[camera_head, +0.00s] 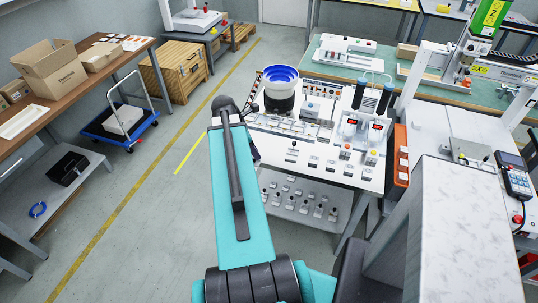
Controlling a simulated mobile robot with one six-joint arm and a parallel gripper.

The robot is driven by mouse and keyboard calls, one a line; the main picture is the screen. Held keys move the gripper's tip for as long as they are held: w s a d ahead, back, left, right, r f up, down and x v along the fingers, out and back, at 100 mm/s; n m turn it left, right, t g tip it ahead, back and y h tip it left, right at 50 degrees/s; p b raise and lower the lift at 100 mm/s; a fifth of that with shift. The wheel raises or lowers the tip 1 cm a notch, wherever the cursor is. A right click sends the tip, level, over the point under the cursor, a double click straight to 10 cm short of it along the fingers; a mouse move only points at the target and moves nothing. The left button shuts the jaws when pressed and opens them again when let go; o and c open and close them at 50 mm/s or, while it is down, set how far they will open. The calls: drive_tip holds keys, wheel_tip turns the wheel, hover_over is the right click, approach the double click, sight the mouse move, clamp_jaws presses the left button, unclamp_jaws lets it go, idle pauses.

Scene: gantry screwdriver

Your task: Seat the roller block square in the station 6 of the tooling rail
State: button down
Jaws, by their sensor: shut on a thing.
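My teal arm reaches from the bottom of the picture up to the left edge of the white workbench (349,178). Its dark wrist shows at the far end, but my gripper's fingers are hidden behind the arm, so I cannot see what they hold. A row of small grey and white stations along the left of the bench looks like the tooling rail (288,127). Its station numbers are too small to read, and I cannot pick out station 6. I cannot identify the roller block among the small parts.
A blue-and-white bowl feeder (281,84) stands at the bench's back left. Several small parts sit on the lower shelf (318,213). An orange bin rack (401,158) flanks the bench's right edge.

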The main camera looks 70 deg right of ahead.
drive_tip(key=w+a+r+n+b, duration=0.1)
drive_tip(key=w+a+r, duration=0.2)
drive_tip(key=w+a, duration=0.9)
drive_tip(key=w+a+r, duration=0.2)
drive_tip(key=w+a, duration=0.7)
drive_tip(key=w, duration=0.7)
drive_tip(key=w+a+r, duration=0.2)
drive_tip(key=w+a, duration=0.1)
drive_tip(key=a, duration=0.7)
drive_tip(key=w+a+r+n+b, duration=0.1)
drive_tip(key=w+a, duration=0.3)
drive_tip(key=a, duration=0.6)
drive_tip(key=w+a+r+h, duration=0.1)
drive_tip(key=w+a+r, duration=0.2)
drive_tip(key=a, duration=0.8)
drive_tip(key=shift+w+r+b, duration=0.25)
drive_tip(key=shift+w+b, duration=0.05)
drive_tip(key=shift+a+n+t, duration=0.1)
drive_tip(key=shift+n+t, duration=0.2)
